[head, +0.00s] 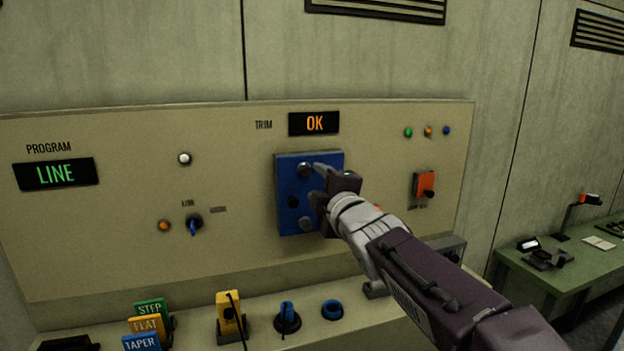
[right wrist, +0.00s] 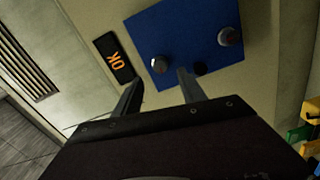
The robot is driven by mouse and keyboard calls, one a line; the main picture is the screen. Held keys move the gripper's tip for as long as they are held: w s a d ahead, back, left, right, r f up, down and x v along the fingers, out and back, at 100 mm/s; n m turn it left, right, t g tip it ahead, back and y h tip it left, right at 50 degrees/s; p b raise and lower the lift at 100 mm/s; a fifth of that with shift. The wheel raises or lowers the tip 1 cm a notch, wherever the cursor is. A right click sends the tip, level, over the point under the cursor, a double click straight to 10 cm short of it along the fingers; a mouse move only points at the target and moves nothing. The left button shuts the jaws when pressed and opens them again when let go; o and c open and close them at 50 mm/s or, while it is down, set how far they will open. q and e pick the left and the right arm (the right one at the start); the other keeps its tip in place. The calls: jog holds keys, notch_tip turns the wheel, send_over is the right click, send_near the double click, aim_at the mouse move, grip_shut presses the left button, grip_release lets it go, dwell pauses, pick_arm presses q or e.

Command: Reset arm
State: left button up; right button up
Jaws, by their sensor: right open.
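My right gripper (head: 318,183) reaches in from the lower right in the head view, in front of the blue plate (head: 288,222) on the control panel. Its fingers are apart and nothing shows between them. In the right wrist view the open right gripper (right wrist: 160,90) points at the blue plate (right wrist: 185,22). One silver knob (right wrist: 159,64) lies just beyond the fingertips; whether they touch it I cannot tell. Another knob (right wrist: 229,37) and a dark hole (right wrist: 200,68) are on the plate. The TRIM display (head: 314,123) reads OK. My left gripper is not in view.
The panel (head: 110,240) also bears a LINE display (head: 55,174), a blue selector (head: 194,223) and an orange switch (head: 424,185). Coloured tags (head: 146,324), a yellow block (head: 230,318) and blue parts stand on the ledge below. A green table (head: 560,275) stands at right.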

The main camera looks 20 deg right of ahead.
jog(key=shift+s, duration=1.05)
jog(key=s+f+m+g+p, duration=0.3)
jog(key=f+m+g+p, duration=0.35)
jog(key=f, duration=1.55)
jog(key=s+f+m+g+p, duration=0.1)
jog(key=s+f+m+g, duration=0.4)
jog(key=s, duration=0.5)
jog(key=s+f+m+g+p, duration=0.1)
jog(key=s+f+m+g, duration=0.4)
jog(key=s+f, duration=0.4)
jog(key=shift+s+f, duration=0.15)
jog(key=shift+s, duration=0.3)
